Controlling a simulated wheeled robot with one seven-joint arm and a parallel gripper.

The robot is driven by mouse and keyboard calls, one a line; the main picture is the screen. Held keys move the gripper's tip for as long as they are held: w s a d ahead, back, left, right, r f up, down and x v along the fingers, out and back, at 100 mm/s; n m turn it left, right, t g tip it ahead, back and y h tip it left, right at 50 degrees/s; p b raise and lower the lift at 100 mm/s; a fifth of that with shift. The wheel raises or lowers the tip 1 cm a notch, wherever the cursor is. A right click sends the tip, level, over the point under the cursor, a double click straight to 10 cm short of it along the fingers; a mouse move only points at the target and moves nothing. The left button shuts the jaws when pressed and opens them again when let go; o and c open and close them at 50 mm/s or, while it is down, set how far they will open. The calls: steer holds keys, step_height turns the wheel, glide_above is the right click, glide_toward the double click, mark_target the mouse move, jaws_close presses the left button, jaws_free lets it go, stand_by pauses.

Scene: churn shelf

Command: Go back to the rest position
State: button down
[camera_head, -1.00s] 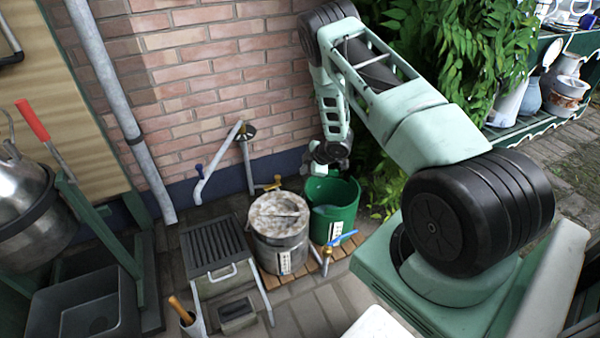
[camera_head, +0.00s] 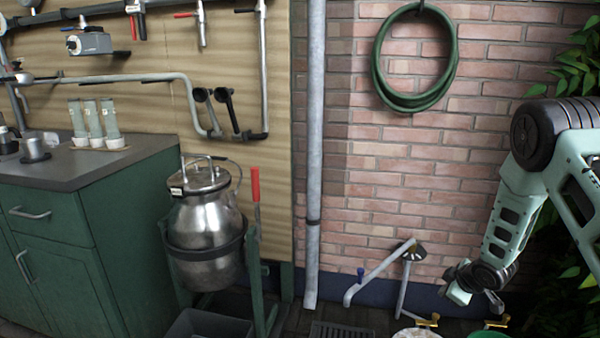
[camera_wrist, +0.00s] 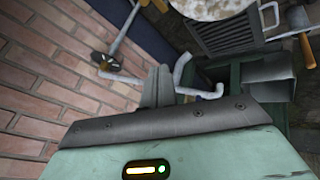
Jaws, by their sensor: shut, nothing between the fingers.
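My gripper (camera_head: 474,298) is at the lower right of the head view, in front of the brick wall and above the green bucket (camera_head: 488,334). It is empty. In the wrist view, the gripper's grey fingers (camera_wrist: 158,88) stick up past its housing, close together. The green bucket shows only its top edge at the bottom of the head view.
A steel churn (camera_head: 207,235) hangs in a green stand at centre left. A green cabinet (camera_head: 60,250) stands at the far left. Wall pipes (camera_head: 375,275) and a coiled green hose (camera_head: 415,60) are on the brick wall. Leafy plants are at the right edge.

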steer(key=s+a+r+m+g, duration=0.1)
steer(key=s+a+r, duration=0.6)
steer(key=a, duration=0.4)
steer(key=s+a+r+m+g, duration=0.15)
steer(key=s+a+r, duration=0.25)
steer(key=a+r, duration=0.7)
steer(key=s+a+r+g, duration=0.1)
steer(key=s+a+r, duration=0.15)
steer(key=s, duration=0.65)
steer(key=s+a+r+g, duration=0.2)
steer(key=s+a, duration=0.1)
steer(key=s, duration=0.6)
steer(key=s+a+r+g, duration=0.1)
steer(key=s+a+r, duration=0.15)
steer(key=s, duration=0.65)
step_height(320, 180, up, 21)
steer(key=p, duration=2.1)
steer(key=shift+w+r+n, duration=0.15)
steer(key=shift+w+n, duration=0.2)
